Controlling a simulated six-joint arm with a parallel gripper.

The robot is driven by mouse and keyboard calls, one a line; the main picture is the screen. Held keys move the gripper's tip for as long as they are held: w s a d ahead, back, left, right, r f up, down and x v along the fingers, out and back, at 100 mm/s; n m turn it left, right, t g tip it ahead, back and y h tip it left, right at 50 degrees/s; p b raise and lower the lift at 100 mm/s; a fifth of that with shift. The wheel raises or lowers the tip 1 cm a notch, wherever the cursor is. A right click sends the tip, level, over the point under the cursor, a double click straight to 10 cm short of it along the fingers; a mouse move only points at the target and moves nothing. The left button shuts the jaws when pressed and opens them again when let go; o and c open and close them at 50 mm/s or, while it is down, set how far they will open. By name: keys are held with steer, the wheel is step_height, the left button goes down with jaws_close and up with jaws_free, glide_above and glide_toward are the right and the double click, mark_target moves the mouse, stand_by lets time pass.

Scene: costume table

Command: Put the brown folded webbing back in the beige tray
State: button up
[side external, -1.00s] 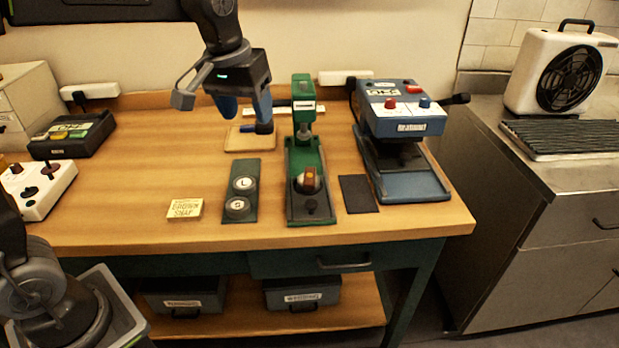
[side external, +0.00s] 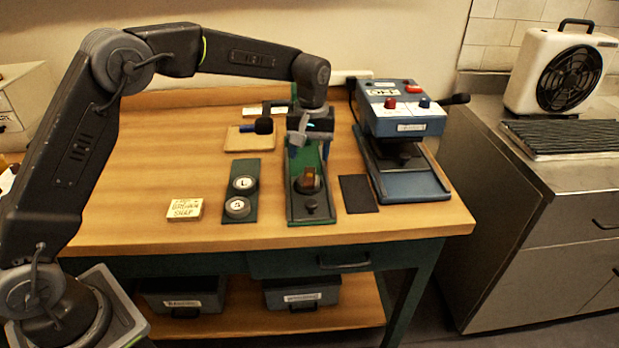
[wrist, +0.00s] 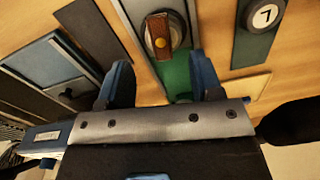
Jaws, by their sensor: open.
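The brown folded webbing (side external: 310,178) sits on the round anvil of the green press. In the wrist view the webbing (wrist: 157,37) shows as a brown strip with a brass-coloured stud. My gripper (side external: 313,150) is above and behind it, in front of the press's upright, which it mostly hides. In the wrist view my gripper (wrist: 160,70) is open, its two blue fingers apart with nothing between them, the webbing just beyond the tips.
A dark-headed mallet (side external: 264,125) lies on the tan board. A green plate with two round dies (side external: 240,185) is left of the press, a labelled beige block (side external: 184,209) farther left. A dark mat (side external: 358,193) and blue machine (side external: 400,120) are right. The table's left is largely clear.

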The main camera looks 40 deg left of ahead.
mark_target(309, 179)
step_height(309, 179, down, 8)
steer(key=shift+w+a+r, duration=0.1)
steer(key=shift+a+r, duration=0.05)
steer(key=shift+r, duration=0.1)
steer(key=c, duration=1.1)
